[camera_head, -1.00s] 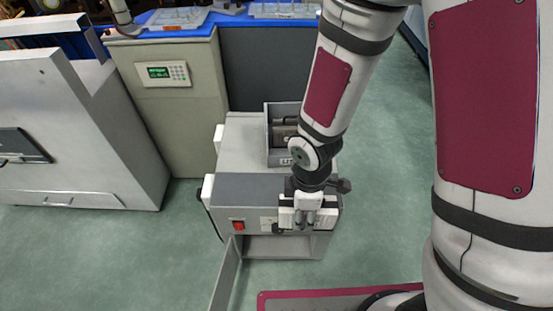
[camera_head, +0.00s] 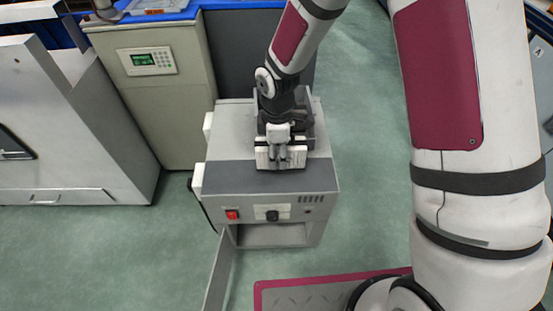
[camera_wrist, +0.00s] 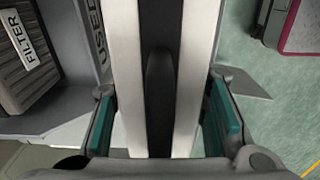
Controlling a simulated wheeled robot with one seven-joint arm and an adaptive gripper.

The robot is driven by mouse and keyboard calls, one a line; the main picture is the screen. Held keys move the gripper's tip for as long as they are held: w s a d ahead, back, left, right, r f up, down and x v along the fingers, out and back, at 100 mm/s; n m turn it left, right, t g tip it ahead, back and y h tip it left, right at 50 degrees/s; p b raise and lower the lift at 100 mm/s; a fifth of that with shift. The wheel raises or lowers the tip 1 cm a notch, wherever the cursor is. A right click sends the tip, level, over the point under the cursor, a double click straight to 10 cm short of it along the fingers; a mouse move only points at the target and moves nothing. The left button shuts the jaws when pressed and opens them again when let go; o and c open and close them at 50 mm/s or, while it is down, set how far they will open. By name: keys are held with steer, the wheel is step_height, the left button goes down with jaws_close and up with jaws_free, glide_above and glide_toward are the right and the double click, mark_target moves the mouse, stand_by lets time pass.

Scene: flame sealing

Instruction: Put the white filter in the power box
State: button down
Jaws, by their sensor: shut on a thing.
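My gripper (camera_head: 280,150) is over the top of the grey power box (camera_head: 215,190), towards its back. It is shut on the white filter (camera_wrist: 190,60). In the wrist view, the filter stands between the two teal finger pads, with a dark strip along its middle. The filter also shows as white blocks under my gripper in the head view (camera_head: 262,158). The power box's front compartment (camera_head: 270,235) is open at the bottom, below a red switch and a black knob. Its door (camera_head: 220,275) swings out at the left.
A grey tray marked USED (camera_wrist: 85,20) holds a dark filter (camera_wrist: 30,60) with a FILTER label. In the head view, my arm partly hides this tray. A beige cabinet with a keypad (camera_head: 150,100) and a white machine (camera_head: 60,120) stand at the left.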

steer(key=shift+w+a+f, duration=0.1)
steer(key=shift+w, duration=0.35)
steer(key=shift+s+f+b, duration=0.1)
steer(key=shift+f+b, duration=0.8)
steer(key=shift+f, duration=0.75)
steer(key=shift+f, duration=0.15)
steer(key=c, duration=0.9)
jaws_free()
steer(key=shift+c, duration=0.2)
step_height(320, 180, up, 12)
steer(key=p, duration=0.4)
steer(key=shift+p, duration=0.3)
steer(key=shift+r, duration=0.25)
